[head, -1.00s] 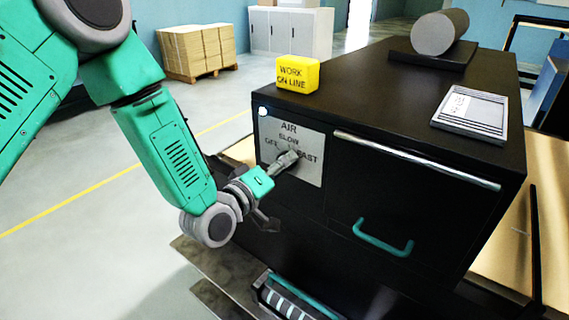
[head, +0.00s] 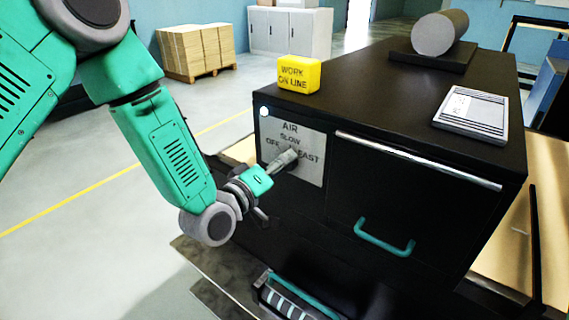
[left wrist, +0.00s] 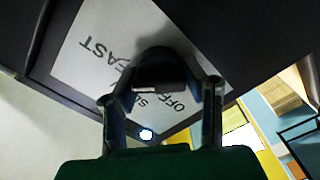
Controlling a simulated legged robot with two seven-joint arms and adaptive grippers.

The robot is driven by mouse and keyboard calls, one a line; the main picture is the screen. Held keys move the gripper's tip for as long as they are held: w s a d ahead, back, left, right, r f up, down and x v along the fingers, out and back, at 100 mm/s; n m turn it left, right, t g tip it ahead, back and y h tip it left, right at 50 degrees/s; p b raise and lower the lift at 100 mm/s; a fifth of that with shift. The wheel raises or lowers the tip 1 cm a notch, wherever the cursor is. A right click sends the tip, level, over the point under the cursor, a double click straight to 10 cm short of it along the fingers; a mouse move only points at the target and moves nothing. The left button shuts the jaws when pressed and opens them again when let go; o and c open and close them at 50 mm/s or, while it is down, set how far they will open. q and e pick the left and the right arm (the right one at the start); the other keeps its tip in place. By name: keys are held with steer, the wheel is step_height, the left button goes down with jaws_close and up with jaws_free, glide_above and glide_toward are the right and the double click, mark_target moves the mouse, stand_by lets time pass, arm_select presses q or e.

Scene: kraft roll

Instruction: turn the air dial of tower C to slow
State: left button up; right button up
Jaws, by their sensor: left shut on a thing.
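The air dial (left wrist: 160,62) is a dark knob on a pale plate (head: 312,172) on the front of the black cabinet. The plate reads AIR, with OFF at left, SLOW at top and FAST at right. My left gripper (head: 288,158) reaches the plate from the left and is shut on the dial. In the left wrist view its two fingers (left wrist: 160,98) stand on either side of the knob. In the head view the gripper hides most of the dial, so I cannot tell which word it points to. My right gripper is not in view.
A yellow WORK ON LINE block (head: 298,75), a pad of printed sheets (head: 472,114) and a grey roll (head: 440,33) sit on the cabinet top (head: 380,100). A green handle (head: 385,240) sticks out from the front, right of the plate. Open floor lies at left.

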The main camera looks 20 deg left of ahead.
arm_select(q)
steer(key=shift+a+f, duration=0.1)
stand_by(0.6)
steer(key=o, duration=1.1)
steer(key=shift+a, duration=0.1)
steer(key=shift+s, duration=0.1)
steer(key=shift+s+a, duration=0.15)
steer(key=v, duration=1.1)
steer(key=shift+s+a, duration=0.15)
steer(key=shift+s, duration=0.1)
